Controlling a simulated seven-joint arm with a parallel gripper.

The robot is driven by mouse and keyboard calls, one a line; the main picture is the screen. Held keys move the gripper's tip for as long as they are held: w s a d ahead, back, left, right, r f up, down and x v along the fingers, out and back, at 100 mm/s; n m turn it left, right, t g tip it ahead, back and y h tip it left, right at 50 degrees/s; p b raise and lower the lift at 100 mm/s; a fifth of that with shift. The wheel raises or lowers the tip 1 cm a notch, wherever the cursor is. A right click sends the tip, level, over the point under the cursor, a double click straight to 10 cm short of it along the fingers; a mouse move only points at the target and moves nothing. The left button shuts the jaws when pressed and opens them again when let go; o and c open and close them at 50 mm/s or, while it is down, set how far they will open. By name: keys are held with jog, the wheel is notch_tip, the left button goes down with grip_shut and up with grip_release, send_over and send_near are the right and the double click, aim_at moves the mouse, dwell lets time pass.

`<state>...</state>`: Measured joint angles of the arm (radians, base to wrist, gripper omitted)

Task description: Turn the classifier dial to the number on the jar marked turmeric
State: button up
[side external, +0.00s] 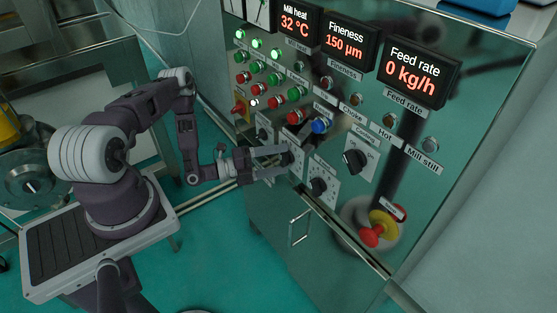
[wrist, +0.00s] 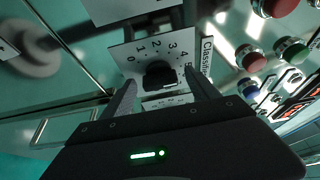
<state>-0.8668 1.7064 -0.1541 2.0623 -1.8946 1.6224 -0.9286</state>
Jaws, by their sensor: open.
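The classifier dial is a black knob (wrist: 160,76) on a white plate (wrist: 125,54) with numbers from 0 up around it and the label "Classifier" beside it, in the wrist view. In the side view its knob (side external: 287,158) is partly hidden by my fingers. My gripper (side external: 280,161) is open, facing the panel, with one finger on each side of the knob; the wrist view shows the gripper (wrist: 161,84) too. I cannot tell whether the fingers touch the knob, nor which number it points to. No jar marked turmeric can be made out in either view.
Other black dials sit close by: one lower right (side external: 318,187), one further right (side external: 355,160), one upper left (side external: 262,133). A blue button (side external: 320,125) and rows of red and green buttons are above. A red emergency stop (side external: 371,235) is at lower right, a cabinet handle (side external: 299,228) below.

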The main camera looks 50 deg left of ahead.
jog(key=shift+w, duration=0.1)
jog(key=shift+c, duration=0.4)
jog(key=c, duration=1.3)
jog(key=m, duration=0.2)
jog(key=m+g+y, duration=0.1)
jog(key=m, duration=0.1)
jog(key=shift+d+r+m+g, duration=0.1)
jog(key=shift+r+m+g, duration=0.05)
jog(key=shift+m+g, duration=0.2)
jog(key=o, duration=1.4)
